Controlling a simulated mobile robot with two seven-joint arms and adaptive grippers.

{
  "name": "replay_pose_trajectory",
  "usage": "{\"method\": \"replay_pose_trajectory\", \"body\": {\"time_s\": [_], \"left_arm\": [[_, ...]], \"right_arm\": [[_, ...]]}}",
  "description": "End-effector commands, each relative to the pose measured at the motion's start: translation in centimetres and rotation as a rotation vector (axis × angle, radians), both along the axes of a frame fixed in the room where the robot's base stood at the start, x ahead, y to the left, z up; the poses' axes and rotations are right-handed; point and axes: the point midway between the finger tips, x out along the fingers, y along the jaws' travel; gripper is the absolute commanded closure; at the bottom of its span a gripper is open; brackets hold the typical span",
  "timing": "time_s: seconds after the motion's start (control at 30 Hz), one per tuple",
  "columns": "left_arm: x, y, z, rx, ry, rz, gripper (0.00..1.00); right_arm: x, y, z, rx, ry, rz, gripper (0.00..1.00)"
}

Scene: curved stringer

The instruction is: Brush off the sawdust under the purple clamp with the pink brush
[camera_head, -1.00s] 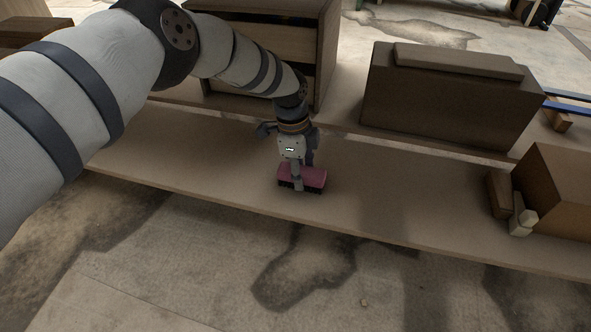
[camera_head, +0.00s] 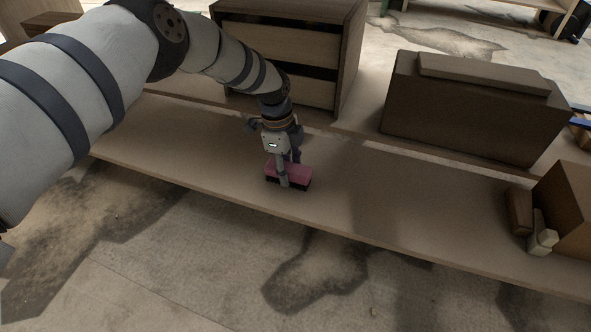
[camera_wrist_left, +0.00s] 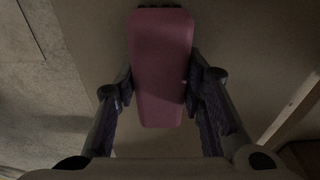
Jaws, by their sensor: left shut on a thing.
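My left gripper (camera_head: 284,170) is shut on the pink brush (camera_head: 299,173). The brush has dark bristles that point down, at or just above the long brown board (camera_head: 400,208); I cannot tell if they touch. In the left wrist view the pink brush (camera_wrist_left: 160,62) lies between the two fingers of the left gripper (camera_wrist_left: 160,98). I see no purple clamp and cannot make out any sawdust. My right gripper is not in view.
A drawer cabinet (camera_head: 285,45) stands behind my left arm. A brown box (camera_head: 465,110) stands at the back right. A smaller box (camera_head: 572,205) with a wooden piece and a pale block (camera_head: 541,236) sits at the right end. The middle of the board is clear.

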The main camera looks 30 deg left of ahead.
Motion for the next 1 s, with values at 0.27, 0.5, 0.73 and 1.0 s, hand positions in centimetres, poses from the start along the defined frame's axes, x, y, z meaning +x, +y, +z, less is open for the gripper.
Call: {"method": "replay_pose_trajectory", "body": {"time_s": [0.27, 0.5, 0.73, 1.0], "left_arm": [[-0.8, 2.7, 0.0, 0.002, 0.004, 0.001, 0.90], [-1.1, 4.4, 0.1, 0.002, 0.003, 0.003, 0.90], [-1.5, 6.0, 0.3, 0.001, 0.001, 0.001, 0.90], [-1.5, 5.9, 0.6, 0.001, 0.001, 0.000, 0.90]], "right_arm": [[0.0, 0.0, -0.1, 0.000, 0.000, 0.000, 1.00], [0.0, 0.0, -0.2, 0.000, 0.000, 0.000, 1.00], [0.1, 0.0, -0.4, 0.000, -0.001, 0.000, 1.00], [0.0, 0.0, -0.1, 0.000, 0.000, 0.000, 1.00]]}}
